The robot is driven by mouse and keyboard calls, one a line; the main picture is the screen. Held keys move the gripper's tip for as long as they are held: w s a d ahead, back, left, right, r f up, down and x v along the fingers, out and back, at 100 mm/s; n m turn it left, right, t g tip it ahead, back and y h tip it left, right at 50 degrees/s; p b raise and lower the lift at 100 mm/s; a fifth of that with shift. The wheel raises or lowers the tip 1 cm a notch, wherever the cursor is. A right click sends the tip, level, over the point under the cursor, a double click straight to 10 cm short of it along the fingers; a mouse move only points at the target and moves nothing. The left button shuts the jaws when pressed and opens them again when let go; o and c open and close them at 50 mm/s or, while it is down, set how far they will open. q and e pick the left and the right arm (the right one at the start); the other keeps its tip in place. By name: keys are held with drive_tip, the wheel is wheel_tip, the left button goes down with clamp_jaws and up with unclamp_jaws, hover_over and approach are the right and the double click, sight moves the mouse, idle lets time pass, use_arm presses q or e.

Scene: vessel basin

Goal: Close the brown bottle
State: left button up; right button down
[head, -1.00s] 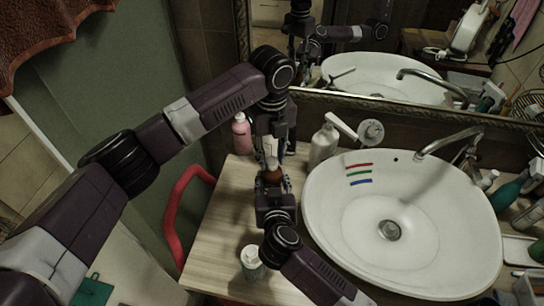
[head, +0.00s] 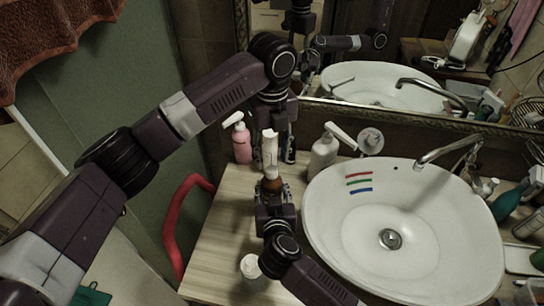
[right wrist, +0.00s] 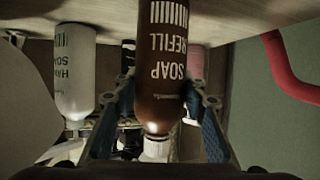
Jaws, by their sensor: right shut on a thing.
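The brown bottle (head: 272,186) stands upright on the wooden counter, left of the basin. My right gripper (head: 271,192) is shut around its body. The right wrist view shows the brown bottle (right wrist: 162,70) upside down, with white SOAP REFILL lettering, between the blue fingers of the right gripper (right wrist: 160,110). A white pump top (head: 270,155) rises in line above the bottle's neck; its white lower part (right wrist: 155,150) shows at the neck in the wrist view. I cannot tell if it is fastened. My left gripper (head: 273,118) is just above and behind the pump top; its fingers are mostly hidden.
A pink pump bottle (head: 241,142) stands behind left, and a white pump bottle (head: 323,152) behind right, near the basin (head: 420,230). A small white-topped container (head: 251,266) stands at the front of the counter (head: 225,225). A red curved rail (head: 172,225) runs along the left.

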sight(272, 169)
use_arm(q)
drive_tip(key=n, duration=0.5)
drive_tip(key=shift+r+n, duration=0.3)
drive_tip(key=shift+r, duration=0.1)
drive_tip(key=n, duration=0.3)
drive_tip(key=r+n, duration=0.1)
drive_tip(key=n, duration=0.8)
drive_tip(key=shift+r+n, duration=0.4)
drive_tip(key=n, duration=0.6)
drive_tip(key=shift+r, duration=0.4)
drive_tip(key=shift+f, duration=4)
drive_tip(key=shift+c, duration=0.2)
